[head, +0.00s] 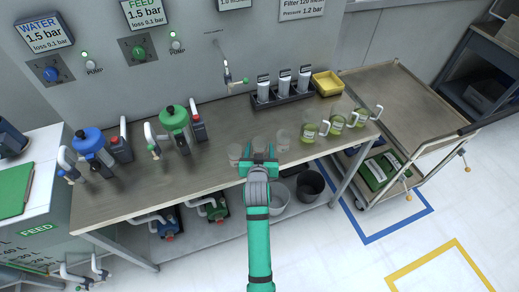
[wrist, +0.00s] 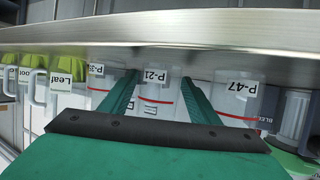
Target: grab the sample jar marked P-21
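The jar marked P-21 (wrist: 156,98) is a clear pot with a white label and a red line. In the wrist view, where labels appear upside down, it stands between the two fingers of my gripper (wrist: 158,88). The fingers are apart; I cannot tell how far they reach along its sides. In the head view my gripper (head: 259,158) is at the bench's front edge, before the middle jar (head: 259,144). The jar marked P-47 (wrist: 240,95) is on the right in the wrist view, and another jar (wrist: 98,82), its label partly covered, is on the left.
The bench (head: 200,170) holds green-labelled mugs (head: 308,133), a dark rack of white tubes (head: 284,90) and a yellow tray (head: 327,84). Green (head: 174,120) and blue (head: 90,141) pump vessels stand left. A trolley (head: 400,110) adjoins the right end.

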